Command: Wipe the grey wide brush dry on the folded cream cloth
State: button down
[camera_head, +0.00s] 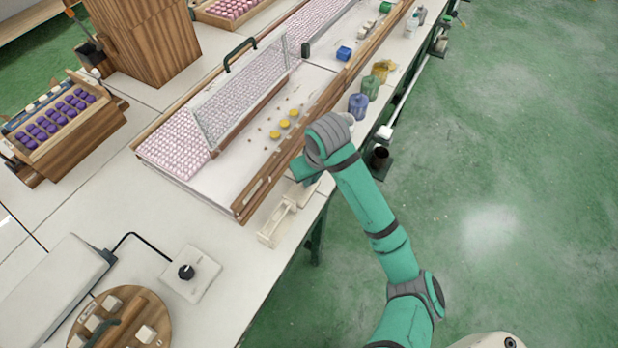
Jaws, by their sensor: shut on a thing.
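My green arm reaches in from the lower right, and its grey wrist joint covers the front edge of the bench. The end of my gripper (304,172) shows only in part, low over the bench at the corner of the wooden-edged tray. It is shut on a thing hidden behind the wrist. I cannot make out the grey wide brush. A small pale patch shows just under my gripper, but I cannot tell whether it is the folded cream cloth.
A cream rack (278,222) stands close to my gripper's left. Blue, green and yellow jars (358,106) stand along the bench edge beyond my wrist. The tray (236,203) holds pink pieces, yellow discs and a clear upright screen (243,92). A knob box (190,273) sits front left.

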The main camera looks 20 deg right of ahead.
jog(key=shift+a, duration=0.1)
jog(key=shift+s+a, duration=0.15)
jog(key=shift+a, duration=0.95)
jog(key=shift+r, duration=0.1)
notch_tip(320, 180, up, 7)
dwell(0.6)
dwell(0.5)
